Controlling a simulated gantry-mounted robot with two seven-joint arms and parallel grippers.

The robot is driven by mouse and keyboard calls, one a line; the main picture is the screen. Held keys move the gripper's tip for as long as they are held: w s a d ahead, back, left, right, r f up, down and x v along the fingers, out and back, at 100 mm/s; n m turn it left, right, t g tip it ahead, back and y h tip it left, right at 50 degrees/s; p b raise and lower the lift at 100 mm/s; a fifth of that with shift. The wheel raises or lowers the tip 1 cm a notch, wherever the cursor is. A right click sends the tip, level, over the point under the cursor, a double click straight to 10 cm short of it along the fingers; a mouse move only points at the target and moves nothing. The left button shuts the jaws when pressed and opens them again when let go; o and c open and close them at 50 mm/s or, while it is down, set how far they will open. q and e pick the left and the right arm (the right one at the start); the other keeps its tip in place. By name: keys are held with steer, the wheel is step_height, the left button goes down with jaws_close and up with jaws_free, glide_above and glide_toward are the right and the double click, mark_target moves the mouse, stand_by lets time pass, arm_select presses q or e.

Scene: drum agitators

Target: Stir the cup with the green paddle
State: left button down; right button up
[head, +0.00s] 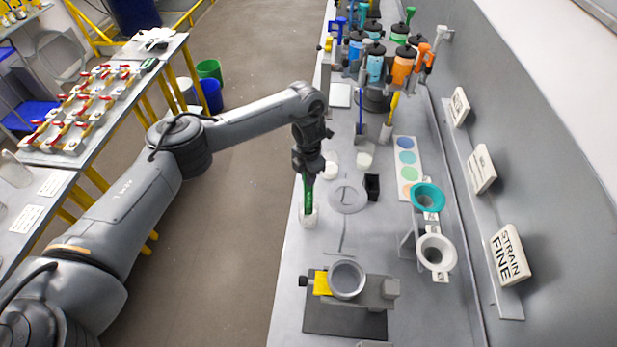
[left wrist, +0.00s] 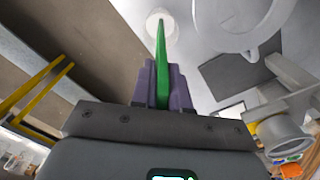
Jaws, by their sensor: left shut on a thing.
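My left gripper (head: 309,180) is shut on the green paddle (head: 309,198), which points down from the fingers, close to upright. A small pale cup (head: 308,217) stands near the left edge of the grey bench, right under the paddle. The paddle's lower end overlaps the cup's mouth; I cannot tell how deep it is inside. In the left wrist view the green paddle (left wrist: 161,62) runs from between the purple fingers of my left gripper (left wrist: 164,82) toward the white cup (left wrist: 159,19). The cup's contents are hidden. My right gripper is not in view.
A round grey plate (head: 348,197) lies right of the cup. A stand with a grey ring (head: 347,279) is nearer. Teal (head: 427,197) and white (head: 436,252) strainers are at right. Coloured containers and tools (head: 385,60) crowd the far end. A yellow-handled tool (head: 393,106) stands upright.

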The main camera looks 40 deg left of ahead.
arm_select(q)
step_height(320, 180, up, 9)
steer(key=p, duration=0.8)
steer(key=shift+r, duration=1.3)
